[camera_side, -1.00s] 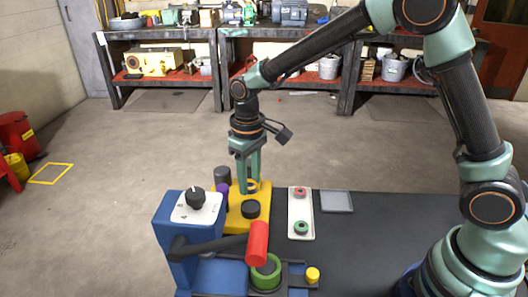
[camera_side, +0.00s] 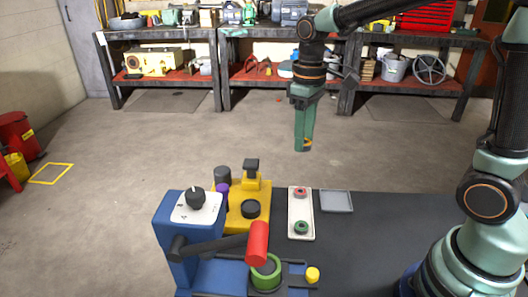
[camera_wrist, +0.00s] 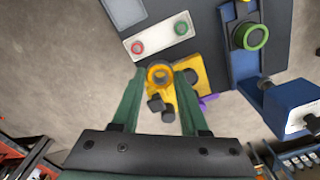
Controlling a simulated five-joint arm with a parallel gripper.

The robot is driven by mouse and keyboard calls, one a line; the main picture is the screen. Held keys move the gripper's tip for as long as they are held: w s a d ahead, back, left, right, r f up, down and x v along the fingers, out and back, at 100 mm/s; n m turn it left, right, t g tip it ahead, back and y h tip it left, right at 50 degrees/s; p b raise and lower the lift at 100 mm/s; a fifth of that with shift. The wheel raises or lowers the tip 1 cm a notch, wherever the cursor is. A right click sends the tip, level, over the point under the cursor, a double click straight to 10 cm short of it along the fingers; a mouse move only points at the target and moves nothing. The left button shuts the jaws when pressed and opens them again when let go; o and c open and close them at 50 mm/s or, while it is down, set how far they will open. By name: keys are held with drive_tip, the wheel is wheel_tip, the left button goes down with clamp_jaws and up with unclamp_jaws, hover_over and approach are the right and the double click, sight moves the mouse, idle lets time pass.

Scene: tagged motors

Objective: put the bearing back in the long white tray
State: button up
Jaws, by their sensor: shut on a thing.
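My gripper (camera_side: 304,148) is shut on the bearing, a small orange-yellow ring (camera_side: 308,144), and holds it high above the back of the table. In the wrist view the bearing (camera_wrist: 160,75) shows between the fingertips. The long white tray (camera_side: 301,210) lies on the dark table below, with a red ring (camera_side: 300,192) at its far end and a green ring (camera_side: 301,227) nearer the front. The bare middle of the tray also shows in the wrist view (camera_wrist: 159,38). The yellow fixture (camera_side: 235,212) stands left of the tray, with a dark block on its post.
A shallow grey tray (camera_side: 336,201) lies right of the white tray. A blue machine (camera_side: 180,235) with a red-ended lever (camera_side: 257,243) and a green ring (camera_side: 266,274) stands front left. The dark table (camera_side: 400,225) to the right is clear.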

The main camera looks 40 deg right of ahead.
sight(301, 211)
drive_tip(key=shift+s+d+r, duration=0.1)
drive_tip(key=shift+s+d, duration=0.2)
drive_tip(key=shift+f, duration=0.35)
wheel_tip(301, 211, down, 19)
drive_tip(key=o, duration=1.1)
drive_tip(key=shift+f, duration=0.1)
